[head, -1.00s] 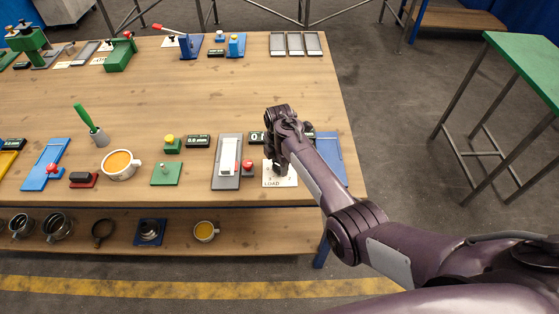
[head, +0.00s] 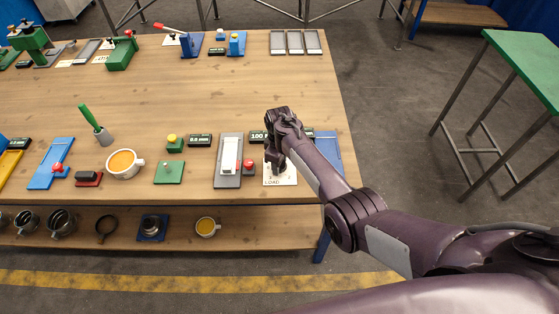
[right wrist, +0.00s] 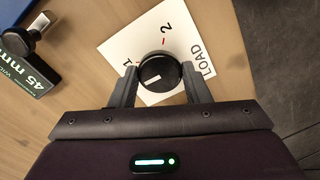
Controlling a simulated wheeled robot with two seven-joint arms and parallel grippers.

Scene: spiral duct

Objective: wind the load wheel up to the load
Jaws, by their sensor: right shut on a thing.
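The load wheel is a round black knob (right wrist: 160,70) with a white pointer line, on a white card (right wrist: 112,48) marked LOAD, 1 and 2. In the right wrist view its pointer line lies toward the lower left, away from the 1 and 2 marks. My right gripper (right wrist: 160,80) is shut on the knob, one finger on each side. In the head view my right gripper (head: 275,168) hides the knob above the LOAD card (head: 287,179). A small dark display (head: 257,135) behind it reads 100, its right part covered by my arm. My left gripper is out of view.
Left of the card stands a grey plate (head: 222,180) with a white block and a red-knobbed piece (head: 250,168). A blue plate (head: 328,148) lies right of my gripper. A display (right wrist: 22,78) reading 45 mm shows in the wrist view.

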